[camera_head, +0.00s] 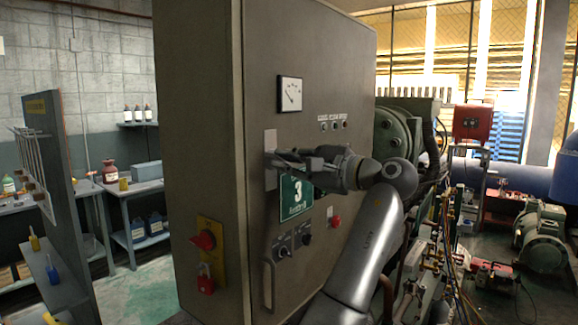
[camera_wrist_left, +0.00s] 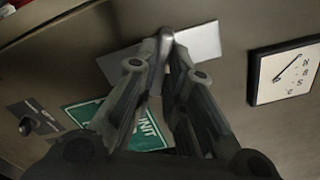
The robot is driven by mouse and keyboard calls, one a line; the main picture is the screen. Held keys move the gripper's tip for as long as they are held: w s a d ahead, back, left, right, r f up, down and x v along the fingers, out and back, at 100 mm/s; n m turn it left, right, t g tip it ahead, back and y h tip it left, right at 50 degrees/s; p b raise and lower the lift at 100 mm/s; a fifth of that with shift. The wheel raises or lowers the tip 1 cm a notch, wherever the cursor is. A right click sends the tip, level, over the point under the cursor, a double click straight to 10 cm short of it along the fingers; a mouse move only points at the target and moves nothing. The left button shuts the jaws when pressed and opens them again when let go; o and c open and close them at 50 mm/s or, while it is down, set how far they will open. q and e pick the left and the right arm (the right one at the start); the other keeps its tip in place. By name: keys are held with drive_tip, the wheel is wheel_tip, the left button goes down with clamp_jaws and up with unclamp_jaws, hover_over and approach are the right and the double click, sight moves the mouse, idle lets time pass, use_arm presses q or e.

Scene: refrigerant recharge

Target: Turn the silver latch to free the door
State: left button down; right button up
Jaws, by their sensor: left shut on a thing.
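The silver latch (camera_wrist_left: 166,42) shows in the left wrist view as a rounded metal handle between my fingertips. It stands on a pale rectangular plate (camera_wrist_left: 203,42), which also shows in the head view (camera_head: 270,141) near the left edge of the cabinet door (camera_head: 300,60). My left gripper (camera_head: 275,158) reaches the plate from the right; its fingertips (camera_wrist_left: 166,62) are closed on the latch. The fingers hide most of the latch in the head view. The door looks flush with the tall grey cabinet. My right gripper is not in view.
A green sign (camera_head: 295,198) with a 3 sits just below my gripper, and a gauge (camera_head: 290,94) above it. A red switch (camera_head: 205,240) is on the cabinet's left side. A vertical door handle (camera_head: 267,284) and knobs are lower down. Machinery with hoses stands to the right.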

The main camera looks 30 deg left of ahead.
use_arm(q)
drive_tip(key=shift+r+n, duration=0.1)
drive_tip(key=shift+n, duration=0.6)
drive_tip(key=n+b, duration=0.1)
drive_tip(key=n, duration=0.2)
drive_tip(key=c, duration=1.6)
unclamp_jaws()
drive_tip(key=shift+d+n, duration=0.1)
drive_tip(key=shift+n, duration=0.2)
drive_tip(key=d+p, duration=0.2)
drive_tip(key=d, duration=0.7)
drive_tip(key=shift+s, duration=0.35)
